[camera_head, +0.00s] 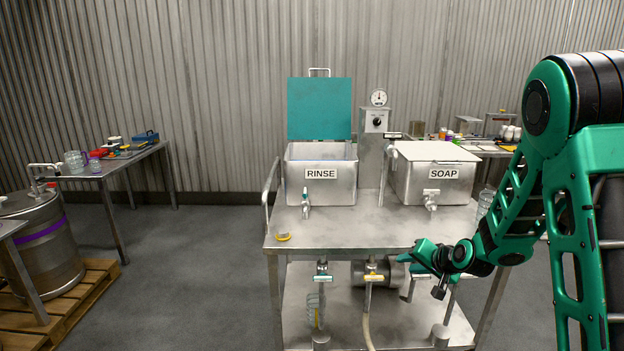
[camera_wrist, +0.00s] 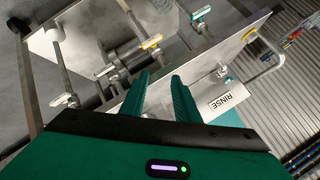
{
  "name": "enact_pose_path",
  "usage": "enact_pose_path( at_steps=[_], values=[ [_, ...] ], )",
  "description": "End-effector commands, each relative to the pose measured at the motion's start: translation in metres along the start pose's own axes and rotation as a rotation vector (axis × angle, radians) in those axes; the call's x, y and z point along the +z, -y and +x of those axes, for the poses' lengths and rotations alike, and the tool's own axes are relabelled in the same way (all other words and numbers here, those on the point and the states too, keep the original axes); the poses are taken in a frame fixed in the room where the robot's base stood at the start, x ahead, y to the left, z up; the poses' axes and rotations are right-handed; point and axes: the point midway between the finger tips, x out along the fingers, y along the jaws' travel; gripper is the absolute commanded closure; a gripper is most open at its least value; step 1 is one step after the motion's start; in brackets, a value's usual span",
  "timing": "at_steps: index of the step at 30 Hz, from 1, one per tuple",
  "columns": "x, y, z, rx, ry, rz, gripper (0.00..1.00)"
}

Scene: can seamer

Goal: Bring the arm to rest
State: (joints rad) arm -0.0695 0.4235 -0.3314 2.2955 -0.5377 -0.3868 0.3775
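My green arm (camera_head: 520,190) reaches in from the right in the head view, bent down at the elbow. My gripper (camera_head: 408,258) hangs in front of the steel cart's (camera_head: 330,245) front edge, to the right of the middle. In the wrist view the gripper's two green fingers (camera_wrist: 162,95) are apart, with nothing between them. The cart's valves and tabletop lie beyond the fingers. No contact with the cart can be made out.
The cart carries the RINSE tank (camera_head: 321,188), its teal lid (camera_head: 320,108) raised, and the closed SOAP tank (camera_head: 434,185). Valves (camera_head: 373,276) stick out below its front edge. A keg (camera_head: 48,245) stands on a pallet (camera_head: 88,290) at left. Floor (camera_head: 185,260) between them is clear.

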Motion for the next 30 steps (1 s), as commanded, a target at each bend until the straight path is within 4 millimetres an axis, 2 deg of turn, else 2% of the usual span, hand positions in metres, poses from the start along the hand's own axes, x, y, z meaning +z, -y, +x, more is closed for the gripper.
enact_pose_path(
  at_steps=[1, 7, 14, 20, 24, 27, 30],
  values=[
    [-0.004, -0.005, -0.019, 0.031, 0.013, -0.022, 0.71],
    [0.0, -0.039, -0.092, 0.184, 0.113, -0.095, 0.71],
    [0.019, -0.081, -0.188, 0.357, 0.238, -0.131, 0.71],
    [0.052, -0.113, -0.277, 0.493, 0.358, -0.116, 0.71],
    [0.083, -0.13, -0.339, 0.571, 0.445, -0.081, 0.71],
    [0.106, -0.138, -0.377, 0.612, 0.504, -0.048, 0.71],
    [0.126, -0.141, -0.405, 0.639, 0.552, -0.017, 0.71]
  ],
)
